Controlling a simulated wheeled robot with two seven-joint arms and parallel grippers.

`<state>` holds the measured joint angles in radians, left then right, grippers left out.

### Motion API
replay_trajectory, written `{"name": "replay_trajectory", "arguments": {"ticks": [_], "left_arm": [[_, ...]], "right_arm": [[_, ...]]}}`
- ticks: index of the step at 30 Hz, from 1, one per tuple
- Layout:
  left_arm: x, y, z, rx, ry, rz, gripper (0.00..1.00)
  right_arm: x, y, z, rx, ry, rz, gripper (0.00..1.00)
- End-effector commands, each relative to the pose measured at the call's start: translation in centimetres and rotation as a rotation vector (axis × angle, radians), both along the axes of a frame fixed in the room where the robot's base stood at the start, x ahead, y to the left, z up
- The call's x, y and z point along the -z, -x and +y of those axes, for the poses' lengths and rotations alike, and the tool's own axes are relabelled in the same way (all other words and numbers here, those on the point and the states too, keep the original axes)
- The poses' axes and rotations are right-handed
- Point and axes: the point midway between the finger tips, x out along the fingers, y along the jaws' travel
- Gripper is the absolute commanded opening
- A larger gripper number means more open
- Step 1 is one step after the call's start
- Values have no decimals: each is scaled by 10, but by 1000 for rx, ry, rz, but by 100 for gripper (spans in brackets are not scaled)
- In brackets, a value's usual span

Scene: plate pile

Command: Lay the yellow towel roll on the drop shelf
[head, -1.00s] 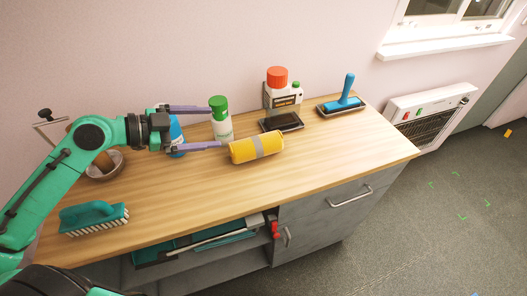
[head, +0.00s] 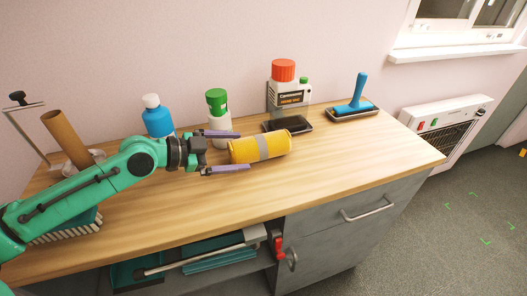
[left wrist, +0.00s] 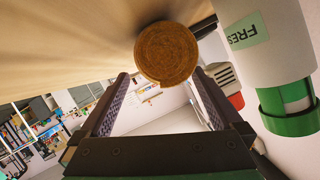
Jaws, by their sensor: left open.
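The yellow towel roll (head: 245,151) with a grey band lies on its side on the wooden countertop. Its round brown end (left wrist: 167,53) faces the camera in the left wrist view. My left gripper (head: 242,151) is open at the roll's left end, one finger towards the back and one towards the front. In the left wrist view the fingertips (left wrist: 161,75) stand apart on either side below the roll's end, with nothing gripped. I cannot tell which surface is the drop shelf. My right gripper is not in view.
A green-capped bottle (head: 217,103) stands just behind the gripper, with a blue bottle (head: 157,117) further left. An orange-capped jug (head: 284,80) and a blue-handled tool (head: 358,92) stand behind and right. An open cabinet bay (head: 150,285) lies below.

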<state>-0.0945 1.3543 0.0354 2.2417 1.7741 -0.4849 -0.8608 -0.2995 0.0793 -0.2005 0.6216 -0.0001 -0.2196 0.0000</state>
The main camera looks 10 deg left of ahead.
Motion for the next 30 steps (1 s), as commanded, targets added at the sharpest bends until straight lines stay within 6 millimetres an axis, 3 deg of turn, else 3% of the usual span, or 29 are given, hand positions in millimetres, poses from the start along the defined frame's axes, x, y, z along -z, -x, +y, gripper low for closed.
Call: {"name": "replay_trajectory", "arguments": {"ticks": [11,18,26,30], "left_arm": [[10,-21,-25,2,3,8,100],[19,-47,-54,2,2,7,100],[24,-50,-57,2,-3,6,100],[24,-50,-57,1,-3,6,46]], "right_arm": [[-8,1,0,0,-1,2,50],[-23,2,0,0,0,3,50],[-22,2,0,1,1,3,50],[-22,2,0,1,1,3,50]]}}
